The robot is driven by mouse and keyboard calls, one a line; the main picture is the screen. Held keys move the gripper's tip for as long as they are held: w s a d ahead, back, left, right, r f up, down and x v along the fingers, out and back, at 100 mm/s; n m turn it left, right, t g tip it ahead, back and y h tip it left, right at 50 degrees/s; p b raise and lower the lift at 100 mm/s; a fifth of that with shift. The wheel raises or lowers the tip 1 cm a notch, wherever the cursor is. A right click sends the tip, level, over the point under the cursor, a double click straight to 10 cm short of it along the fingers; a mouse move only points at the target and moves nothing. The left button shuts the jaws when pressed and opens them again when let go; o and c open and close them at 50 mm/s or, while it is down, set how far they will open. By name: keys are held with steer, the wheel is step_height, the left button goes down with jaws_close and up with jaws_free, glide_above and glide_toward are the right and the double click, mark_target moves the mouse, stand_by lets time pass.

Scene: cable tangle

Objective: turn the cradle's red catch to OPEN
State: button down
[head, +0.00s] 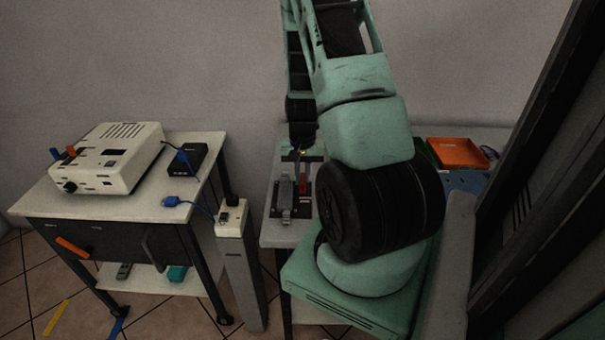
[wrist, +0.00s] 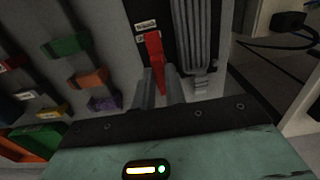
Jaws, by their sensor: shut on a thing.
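The red catch (wrist: 153,48) stands on the black cradle plate (wrist: 138,9) in the wrist view, beside two small white labels whose print I cannot read. My gripper (wrist: 160,82) is shut on the catch's near end, with one grey finger on each side. A ribbed grey device (wrist: 196,45) lies in the cradle just right of the catch. In the head view the grey device (head: 284,196) lies on the table, with the red catch (head: 304,180) to its right and my gripper (head: 302,156) at its far end, partly hidden by my arm.
Green (wrist: 68,45), orange (wrist: 90,78) and purple (wrist: 104,103) pieces sit left of the cradle. An orange tray (head: 458,153) is at the back right. A cream box (head: 113,158) and a blue plug (head: 172,201) are on the left cart. A black plug (wrist: 289,20) with cable is at right.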

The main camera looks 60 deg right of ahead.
mark_target(302, 178)
stand_by(0.4)
steer(key=c, duration=1.4)
jaws_free()
steer(key=shift+c, duration=0.2)
steer(key=shift+r, duration=0.15)
step_height(302, 178, up, 17)
steer(key=shift+r, duration=0.1)
